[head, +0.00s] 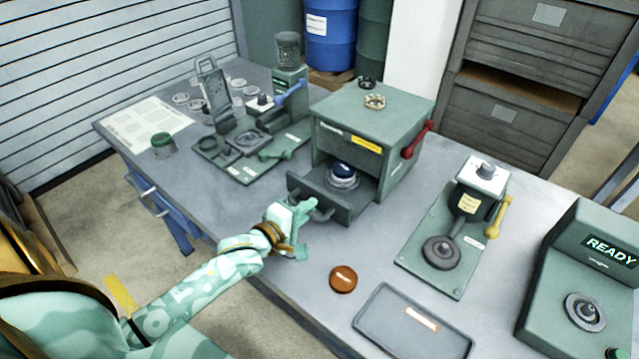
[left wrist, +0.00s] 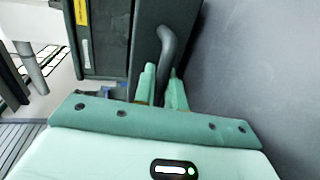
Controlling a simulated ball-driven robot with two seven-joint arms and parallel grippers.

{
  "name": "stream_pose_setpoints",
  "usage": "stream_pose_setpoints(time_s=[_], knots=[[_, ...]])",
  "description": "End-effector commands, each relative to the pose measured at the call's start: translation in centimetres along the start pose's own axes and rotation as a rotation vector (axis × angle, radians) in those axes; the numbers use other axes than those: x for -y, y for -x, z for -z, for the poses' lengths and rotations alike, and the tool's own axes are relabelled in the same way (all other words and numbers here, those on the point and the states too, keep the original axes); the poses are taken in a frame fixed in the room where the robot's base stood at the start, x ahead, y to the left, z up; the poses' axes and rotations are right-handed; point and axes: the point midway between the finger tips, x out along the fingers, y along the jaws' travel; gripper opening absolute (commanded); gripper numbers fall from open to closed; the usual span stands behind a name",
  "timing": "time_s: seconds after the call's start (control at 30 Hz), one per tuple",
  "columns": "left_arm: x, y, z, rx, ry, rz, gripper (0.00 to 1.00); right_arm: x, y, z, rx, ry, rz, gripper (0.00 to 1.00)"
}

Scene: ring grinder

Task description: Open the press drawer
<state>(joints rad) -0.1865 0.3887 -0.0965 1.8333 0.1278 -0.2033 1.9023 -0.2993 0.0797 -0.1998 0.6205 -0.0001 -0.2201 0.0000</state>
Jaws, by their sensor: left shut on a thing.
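The press (head: 376,122) is a grey-green box at the middle of the table. Its drawer (head: 338,199) stands pulled out at the front, with a blue-topped round piece (head: 342,175) inside. My left gripper (head: 308,206) is at the drawer's front. In the left wrist view its two fingers (left wrist: 160,88) are shut around the dark curved drawer handle (left wrist: 167,50). The exact grip is partly hidden by the fingers in the head view. My right gripper is in neither view.
A brass ring (head: 375,101) lies on the press top, and a red lever (head: 417,139) is on its right side. A brown disc (head: 343,279) and a grey tray (head: 388,336) lie at the front. A grinder station (head: 245,140) stands left. A yellow-handled device (head: 446,240) stands right.

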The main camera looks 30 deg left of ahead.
Motion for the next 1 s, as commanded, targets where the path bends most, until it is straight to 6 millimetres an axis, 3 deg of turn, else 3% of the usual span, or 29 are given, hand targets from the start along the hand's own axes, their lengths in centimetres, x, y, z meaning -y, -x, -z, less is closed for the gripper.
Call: stream_pose_setpoints(time_s=[0.03,0.1,0.3,0.8,0.83,0.87,1.0], knots=[[-0.4,1.1,0.0,-0.001,0.001,0.003,0.0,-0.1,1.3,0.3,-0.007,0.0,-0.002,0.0],[-0.1,2.1,0.0,0.0,0.001,0.001,0.0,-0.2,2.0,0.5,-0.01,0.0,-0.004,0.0],[0.7,4.1,0.0,0.0,0.0,0.0,0.0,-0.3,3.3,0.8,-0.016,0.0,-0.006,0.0],[1.1,4.8,0.1,0.0,0.0,0.0,0.0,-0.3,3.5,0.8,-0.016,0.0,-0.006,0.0],[1.1,4.7,0.1,0.0,0.0,0.0,0.21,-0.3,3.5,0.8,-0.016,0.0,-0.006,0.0],[1.1,4.7,0.1,0.0,0.0,0.0,0.29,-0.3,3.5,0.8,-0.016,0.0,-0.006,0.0],[1.1,4.7,0.0,0.001,0.0,-0.001,0.3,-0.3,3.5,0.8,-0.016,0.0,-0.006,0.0]])
